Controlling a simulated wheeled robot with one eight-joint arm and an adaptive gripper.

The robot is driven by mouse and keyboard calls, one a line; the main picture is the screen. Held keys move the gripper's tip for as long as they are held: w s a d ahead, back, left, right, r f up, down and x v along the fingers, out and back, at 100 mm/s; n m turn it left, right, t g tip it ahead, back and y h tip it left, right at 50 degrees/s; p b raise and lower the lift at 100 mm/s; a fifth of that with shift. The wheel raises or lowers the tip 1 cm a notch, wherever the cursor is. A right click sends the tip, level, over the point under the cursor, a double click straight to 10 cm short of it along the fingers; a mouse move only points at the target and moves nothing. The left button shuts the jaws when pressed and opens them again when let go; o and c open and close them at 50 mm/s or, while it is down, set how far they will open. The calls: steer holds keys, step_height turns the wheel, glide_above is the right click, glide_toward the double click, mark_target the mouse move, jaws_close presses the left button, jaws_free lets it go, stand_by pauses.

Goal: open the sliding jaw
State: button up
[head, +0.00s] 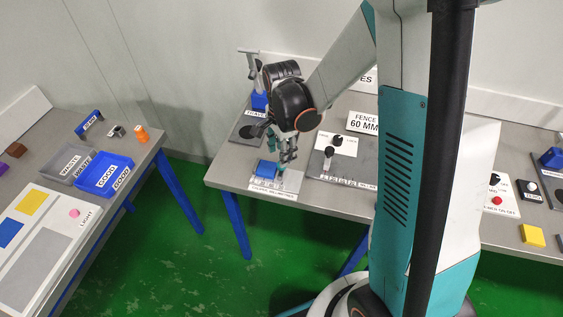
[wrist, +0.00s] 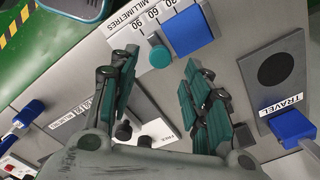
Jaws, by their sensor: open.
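A scale plate marked in millimetres (head: 272,189) lies at the table's front left corner; it also shows at the top of the wrist view (wrist: 129,36). On it sit a blue block (head: 265,169) and a small teal knob. In the wrist view the round teal knob (wrist: 158,53) stands beside the blue block (wrist: 188,30). I take these to be the sliding jaw and its handle, but cannot be sure. My gripper (head: 288,157) points down just above the knob. In the wrist view its fingers (wrist: 161,66) are apart and empty, with the knob seen between and beyond the tips.
Behind my gripper is a TRAVEL plate (wrist: 277,98) with a dark disc and blue block. A grey plate with a black knob (head: 329,152) lies to the right, near a FENCE 60 MM sign (head: 362,122). A separate left table holds a blue tray (head: 121,164).

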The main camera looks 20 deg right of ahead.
mark_target(282, 169)
steer(key=shift+f+b, duration=0.45)
steer(key=shift+f, duration=1.9)
